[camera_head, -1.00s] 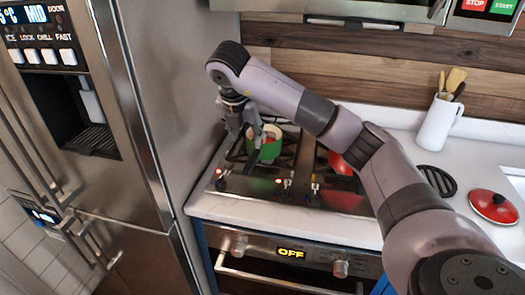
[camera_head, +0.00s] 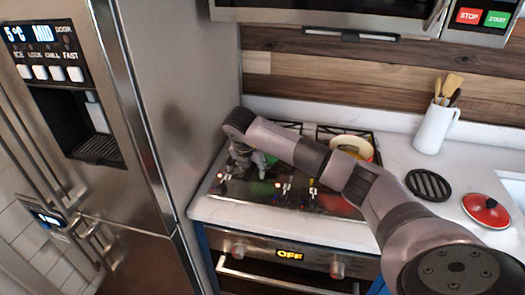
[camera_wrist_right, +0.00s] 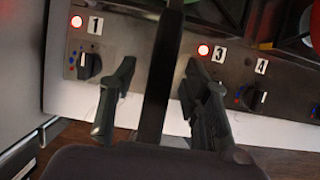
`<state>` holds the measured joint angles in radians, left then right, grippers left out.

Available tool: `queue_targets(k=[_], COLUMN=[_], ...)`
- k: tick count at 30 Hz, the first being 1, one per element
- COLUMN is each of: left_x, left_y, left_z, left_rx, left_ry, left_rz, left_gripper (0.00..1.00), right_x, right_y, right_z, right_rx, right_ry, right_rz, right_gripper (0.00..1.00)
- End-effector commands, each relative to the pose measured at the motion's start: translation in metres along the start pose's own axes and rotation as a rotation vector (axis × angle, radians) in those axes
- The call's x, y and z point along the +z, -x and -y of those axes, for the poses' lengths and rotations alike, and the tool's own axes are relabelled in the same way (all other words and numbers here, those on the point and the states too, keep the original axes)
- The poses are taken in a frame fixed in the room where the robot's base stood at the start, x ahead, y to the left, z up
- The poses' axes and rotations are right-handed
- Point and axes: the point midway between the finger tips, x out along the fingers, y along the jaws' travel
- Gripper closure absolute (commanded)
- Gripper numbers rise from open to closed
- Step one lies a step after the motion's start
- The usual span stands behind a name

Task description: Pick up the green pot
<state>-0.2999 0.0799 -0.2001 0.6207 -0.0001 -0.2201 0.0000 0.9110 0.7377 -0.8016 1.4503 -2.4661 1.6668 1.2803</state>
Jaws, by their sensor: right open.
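The green pot (camera_head: 262,174) stands on the left side of the stovetop. Most of it is hidden behind my right arm in the head view; a bit of green also shows at the top of the right wrist view (camera_wrist_right: 208,9). My right gripper (camera_head: 250,165) is low over the stove beside the pot, partly hidden by its own arm. In the right wrist view my right gripper (camera_wrist_right: 160,75) is open, with a long dark bar, apparently the pot's handle (camera_wrist_right: 160,85), between its fingers. I cannot tell whether they touch it. My left gripper is not in view.
A red pot with a pale inside (camera_head: 353,146) stands on the right side of the stove (camera_head: 220,188). A red lid (camera_head: 486,208), a black trivet (camera_head: 428,185) and a white utensil jug (camera_head: 434,130) are on the counter. The fridge (camera_head: 185,90) rises close on the left.

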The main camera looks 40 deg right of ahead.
Motion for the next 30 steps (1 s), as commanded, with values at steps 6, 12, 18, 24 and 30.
queue_targets(k=[6,12,18,24,30], left_x=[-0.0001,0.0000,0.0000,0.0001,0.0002], left_y=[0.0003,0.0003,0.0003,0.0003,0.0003], left_z=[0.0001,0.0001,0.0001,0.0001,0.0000], left_rx=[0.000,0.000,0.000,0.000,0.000], left_ry=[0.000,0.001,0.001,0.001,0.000], left_rz=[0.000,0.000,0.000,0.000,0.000], left_gripper=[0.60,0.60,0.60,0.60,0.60], right_x=[-0.0002,0.0000,0.0001,0.0002,0.0003], right_y=[-0.0033,-0.0029,-0.0027,-0.0026,-0.0025], right_z=[-0.0002,-0.0001,0.0000,0.0000,-0.0001], right_rx=[0.001,0.001,0.001,0.001,0.001], right_ry=[0.000,0.000,-0.001,-0.001,-0.001], right_rz=[0.001,0.001,0.001,0.001,0.001], right_gripper=[0.57,0.67,0.81,0.94,1.00])
